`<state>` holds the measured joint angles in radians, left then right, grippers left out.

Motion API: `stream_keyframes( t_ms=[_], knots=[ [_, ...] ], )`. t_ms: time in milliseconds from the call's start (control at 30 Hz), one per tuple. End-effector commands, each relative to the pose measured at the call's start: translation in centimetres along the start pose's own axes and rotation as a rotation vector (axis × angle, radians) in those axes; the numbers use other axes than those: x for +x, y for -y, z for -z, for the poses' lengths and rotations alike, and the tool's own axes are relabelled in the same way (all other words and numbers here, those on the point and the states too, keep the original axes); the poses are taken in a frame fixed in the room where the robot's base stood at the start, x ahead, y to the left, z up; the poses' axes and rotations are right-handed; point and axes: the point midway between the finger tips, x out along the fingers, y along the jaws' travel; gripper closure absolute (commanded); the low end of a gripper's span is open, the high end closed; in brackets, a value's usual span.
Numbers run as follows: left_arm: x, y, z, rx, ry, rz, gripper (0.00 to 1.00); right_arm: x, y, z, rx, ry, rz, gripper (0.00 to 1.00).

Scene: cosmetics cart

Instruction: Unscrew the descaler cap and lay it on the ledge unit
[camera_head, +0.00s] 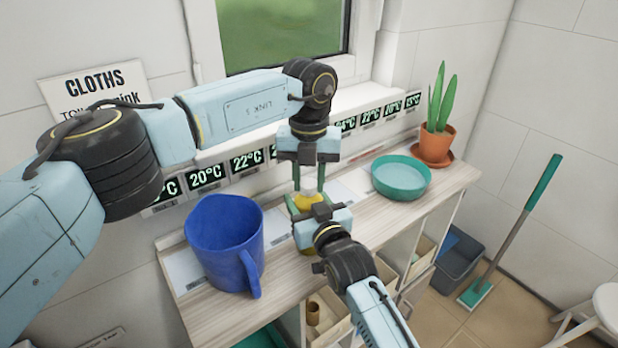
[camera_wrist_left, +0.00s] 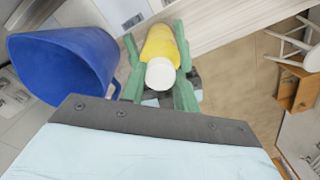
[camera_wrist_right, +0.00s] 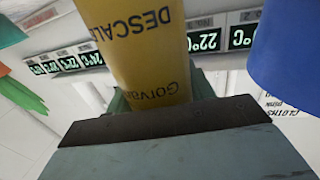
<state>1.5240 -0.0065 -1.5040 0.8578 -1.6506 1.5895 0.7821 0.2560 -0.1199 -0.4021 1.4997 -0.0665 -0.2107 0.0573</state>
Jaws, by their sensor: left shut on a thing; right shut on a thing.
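The yellow descaler bottle (camera_head: 292,206) stands upright over the ledge unit (camera_head: 278,283), largely hidden by my grippers in the head view. Its label shows large in the right wrist view (camera_wrist_right: 140,45). My right gripper (camera_head: 308,208) is shut on the bottle's body from the front. The white cap (camera_wrist_left: 160,73) is on top of the bottle, between the green fingers of my left gripper (camera_wrist_left: 158,85). The left gripper points down from above and is shut on the cap. I cannot tell whether the cap is loosened.
A large blue mug (camera_head: 225,240) stands left of the bottle, near my left fingers. A teal dish (camera_head: 401,178) and a potted plant (camera_head: 433,143) stand to the right. Bare ledge surface shows between the bottle and the dish. A window and a temperature strip are behind.

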Motion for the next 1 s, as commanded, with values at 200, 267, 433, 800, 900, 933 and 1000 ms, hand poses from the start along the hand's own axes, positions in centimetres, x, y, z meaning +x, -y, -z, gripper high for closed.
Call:
stream_keyframes(
  t_ms=[200, 267, 433, 800, 900, 933, 1000],
  knots=[
    [0.01, 0.05, 0.07, -0.289, -0.003, -0.001, 0.97, -0.03, -0.05, -0.25, 0.001, 0.006, -0.001, 1.00],
    [0.01, 0.06, 0.07, -0.329, -0.003, -0.001, 0.97, -0.03, -0.05, -0.26, 0.001, 0.006, -0.001, 1.00],
    [0.01, 0.07, 0.07, -0.321, -0.002, 0.000, 0.97, -0.03, -0.04, -0.25, 0.001, 0.006, -0.001, 1.00],
    [0.01, 0.07, 0.08, -0.322, -0.003, -0.001, 0.97, -0.03, -0.02, -0.25, 0.000, 0.006, 0.000, 1.00],
    [-0.04, 0.07, 0.07, -0.321, -0.003, 0.000, 0.97, -0.03, -0.01, -0.25, 0.000, 0.006, 0.000, 1.00],
    [-0.08, 0.07, 0.07, -0.321, -0.003, 0.000, 0.97, -0.03, -0.01, -0.25, 0.000, 0.006, 0.000, 1.00],
    [-0.23, 0.08, 0.06, -0.321, -0.002, 0.000, 0.97, -0.03, -0.01, -0.25, 0.000, 0.006, 0.000, 1.00]
  ],
)
